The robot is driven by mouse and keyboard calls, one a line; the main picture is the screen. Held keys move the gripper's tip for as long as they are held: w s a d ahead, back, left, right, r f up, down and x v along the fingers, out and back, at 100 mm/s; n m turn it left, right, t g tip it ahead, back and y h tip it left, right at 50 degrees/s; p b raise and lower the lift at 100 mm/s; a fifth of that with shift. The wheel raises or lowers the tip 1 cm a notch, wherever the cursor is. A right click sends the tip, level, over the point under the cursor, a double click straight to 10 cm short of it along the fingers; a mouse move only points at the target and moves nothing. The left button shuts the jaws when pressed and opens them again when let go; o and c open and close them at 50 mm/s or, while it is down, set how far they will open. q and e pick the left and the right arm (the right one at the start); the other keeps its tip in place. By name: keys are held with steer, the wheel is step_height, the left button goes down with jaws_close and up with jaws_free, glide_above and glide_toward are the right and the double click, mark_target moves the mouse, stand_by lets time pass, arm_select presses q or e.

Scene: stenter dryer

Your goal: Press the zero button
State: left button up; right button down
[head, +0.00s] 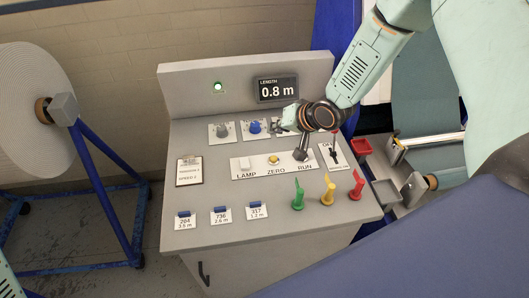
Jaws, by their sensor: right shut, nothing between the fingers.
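The zero button (273,159) is a small round yellow button on a white strip of the grey console, above the label ZERO. My right gripper (300,155) comes in from the upper right and is shut and empty. Its dark fingertips point down just right of the zero button, over the RUN end of the strip. I cannot tell whether they touch the panel. The length display (277,89) reads 0.8 m. My left gripper is not in view.
The LAMP switch (245,163) sits left of the button. Knobs (255,127) stand behind it, and a black lever (334,154) to the right. Green (298,194), yellow (328,188) and red (356,185) handles stand in front. A large white roll (28,100) is at left.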

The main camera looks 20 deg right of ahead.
steer(key=b, duration=0.7)
glide_above(276, 160)
steer(key=f, duration=0.7)
steer(key=shift+w+f, duration=0.3)
steer(key=shift+f, duration=0.05)
steer(key=shift+s+f, duration=0.1)
steer(key=shift+f, duration=0.15)
steer(key=shift+s+f, duration=0.1)
steer(key=shift+d, duration=0.1)
steer(key=shift+w, duration=0.2)
steer(key=shift+s, duration=0.25)
